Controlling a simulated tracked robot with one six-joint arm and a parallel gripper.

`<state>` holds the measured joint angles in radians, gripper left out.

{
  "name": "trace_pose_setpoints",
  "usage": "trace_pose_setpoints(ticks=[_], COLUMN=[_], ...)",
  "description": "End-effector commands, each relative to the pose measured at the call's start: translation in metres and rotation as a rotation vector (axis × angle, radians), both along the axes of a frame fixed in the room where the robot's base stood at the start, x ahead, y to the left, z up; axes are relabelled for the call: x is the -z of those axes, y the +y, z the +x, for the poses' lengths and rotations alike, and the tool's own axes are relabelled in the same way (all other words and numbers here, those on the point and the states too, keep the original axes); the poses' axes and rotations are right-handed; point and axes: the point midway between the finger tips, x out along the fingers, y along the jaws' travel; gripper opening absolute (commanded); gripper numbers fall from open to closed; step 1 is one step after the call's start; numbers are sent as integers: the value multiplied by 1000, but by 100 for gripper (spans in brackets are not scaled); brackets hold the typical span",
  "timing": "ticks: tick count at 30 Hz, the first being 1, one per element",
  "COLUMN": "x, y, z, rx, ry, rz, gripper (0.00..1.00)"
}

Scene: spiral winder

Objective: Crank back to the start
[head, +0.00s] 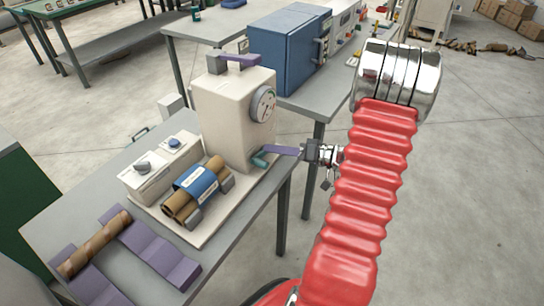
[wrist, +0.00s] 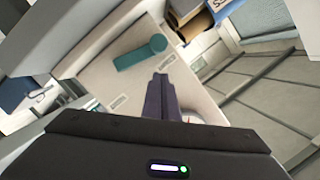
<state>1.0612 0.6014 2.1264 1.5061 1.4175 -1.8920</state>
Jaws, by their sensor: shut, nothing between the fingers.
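The winder (head: 225,115) is a cream housing on a pale base plate, with a round dial (head: 263,104) on its side. A brown roll with a blue wrap (head: 200,183) lies in front of the housing.
A box with knobs (head: 160,163) stands left of the roll. A brown tube (head: 95,245) rests on purple supports (head: 160,255) at the bench's front. A purple bar (head: 240,60) is on top of the housing. A blue cabinet (head: 288,50) stands behind.

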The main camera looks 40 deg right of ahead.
Motion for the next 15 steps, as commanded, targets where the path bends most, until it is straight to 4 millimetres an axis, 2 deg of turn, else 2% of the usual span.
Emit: trace_pose_setpoints(ticks=[2,15], x=[-10,-22], y=[-9,-40], z=[-1,-63], rx=[4,5], ry=[-3,-3], rz=[-3,-1], gripper=[0,0])
